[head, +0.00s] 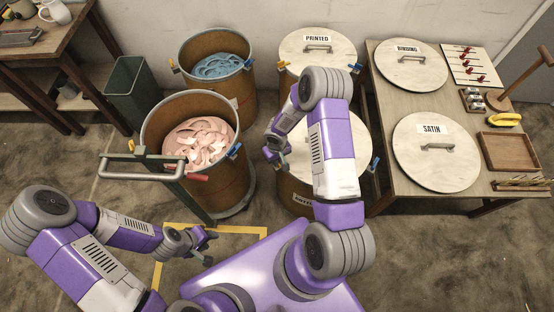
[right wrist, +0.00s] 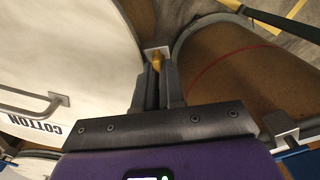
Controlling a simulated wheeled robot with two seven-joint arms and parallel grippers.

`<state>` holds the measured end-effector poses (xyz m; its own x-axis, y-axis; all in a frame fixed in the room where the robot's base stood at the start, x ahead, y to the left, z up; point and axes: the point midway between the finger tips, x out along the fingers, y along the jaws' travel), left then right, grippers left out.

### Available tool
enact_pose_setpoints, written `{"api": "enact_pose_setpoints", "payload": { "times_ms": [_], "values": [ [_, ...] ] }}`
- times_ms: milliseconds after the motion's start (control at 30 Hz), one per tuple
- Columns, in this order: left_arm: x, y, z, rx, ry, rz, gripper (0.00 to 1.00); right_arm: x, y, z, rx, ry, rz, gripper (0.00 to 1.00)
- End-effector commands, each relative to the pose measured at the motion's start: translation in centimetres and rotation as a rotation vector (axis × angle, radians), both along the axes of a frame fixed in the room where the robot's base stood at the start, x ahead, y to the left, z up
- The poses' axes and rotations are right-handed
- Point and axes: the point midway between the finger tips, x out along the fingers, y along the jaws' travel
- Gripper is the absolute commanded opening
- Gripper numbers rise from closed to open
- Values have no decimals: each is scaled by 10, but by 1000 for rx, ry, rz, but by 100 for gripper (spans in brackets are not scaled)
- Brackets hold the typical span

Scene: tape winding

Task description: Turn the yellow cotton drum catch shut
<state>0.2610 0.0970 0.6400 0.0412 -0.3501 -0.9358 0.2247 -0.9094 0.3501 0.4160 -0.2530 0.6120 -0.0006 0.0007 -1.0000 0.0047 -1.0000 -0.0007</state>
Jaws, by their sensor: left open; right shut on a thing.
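The cotton drum is in the middle of the head view, its pale lid (head: 345,140) partly hidden by my right arm. In the right wrist view its lid (right wrist: 75,45) fills the left, with an upside-down COTTON label (right wrist: 36,122). My right gripper (head: 272,153) is at the drum's left edge. In the right wrist view its fingers (right wrist: 157,80) are shut on the yellow catch (right wrist: 156,62) at the lid's rim. Most of the catch is hidden between the fingers. My left gripper (head: 207,240) is open and empty, low and away from the drum.
An open drum of pink tape (head: 200,145) stands close left, with a cart handle (head: 140,170) before it. A drum of blue tape (head: 218,66) and the PRINTED drum (head: 318,48) stand behind. A table (head: 386,110) with the BINDING and SATIN lids (head: 437,150) is right.

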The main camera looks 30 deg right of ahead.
Motion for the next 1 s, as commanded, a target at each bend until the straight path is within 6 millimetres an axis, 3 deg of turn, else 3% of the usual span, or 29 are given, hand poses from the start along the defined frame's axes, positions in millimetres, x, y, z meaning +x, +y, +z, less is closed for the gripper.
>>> {"api": "enact_pose_setpoints", "payload": {
  "times_ms": [367,700,1000],
  "values": [
    [0,0,-18,0,0,0,43,1,0,-2,-2,-3,-150,0],
    [0,0,-42,0,0,0,43,1,0,-2,-1,-4,-456,0],
    [0,0,-51,0,0,0,43,0,-1,-1,-1,-2,-743,0]
  ]
}}
